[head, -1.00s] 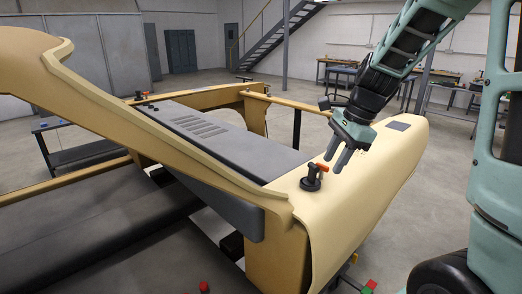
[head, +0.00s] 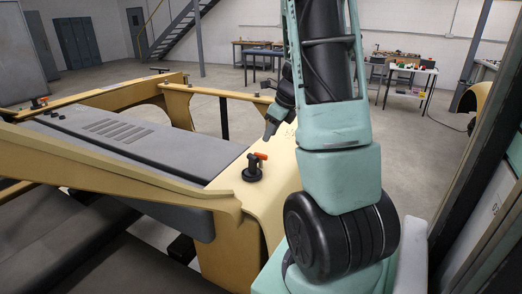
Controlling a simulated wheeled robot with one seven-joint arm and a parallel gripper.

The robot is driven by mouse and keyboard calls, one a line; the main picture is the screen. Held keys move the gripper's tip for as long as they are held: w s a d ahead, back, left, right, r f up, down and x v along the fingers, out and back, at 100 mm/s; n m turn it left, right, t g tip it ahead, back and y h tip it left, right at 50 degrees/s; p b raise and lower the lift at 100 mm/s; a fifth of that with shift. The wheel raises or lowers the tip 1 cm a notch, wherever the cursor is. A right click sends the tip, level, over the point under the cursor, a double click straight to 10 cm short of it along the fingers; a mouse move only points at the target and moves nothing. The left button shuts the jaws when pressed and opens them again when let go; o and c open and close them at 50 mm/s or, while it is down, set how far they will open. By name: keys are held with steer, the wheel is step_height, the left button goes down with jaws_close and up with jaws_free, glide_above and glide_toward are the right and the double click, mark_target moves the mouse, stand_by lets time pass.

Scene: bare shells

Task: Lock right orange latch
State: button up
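The right orange latch (head: 261,156) is a small orange handle on a round black base. It stands on the tan body panel (head: 229,180), just left of my arm. A second orange latch (head: 39,102) shows at the far left on the tan frame. My gripper (head: 270,131) is above and slightly right of the right latch in the picture, and it appears apart from it. My arm hides most of the gripper, so I cannot tell whether its fingers are open or shut.
A grey vented panel (head: 120,150) lies between the tan side pieces. Worktables (head: 405,80) stand at the back right. A dark post and pale panel (head: 490,190) rise at the right edge. Grey floor is free behind the shell.

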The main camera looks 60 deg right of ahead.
mark_target(261, 154)
steer(key=x, duration=0.8)
steer(key=shift+f, duration=0.3)
jaws_close()
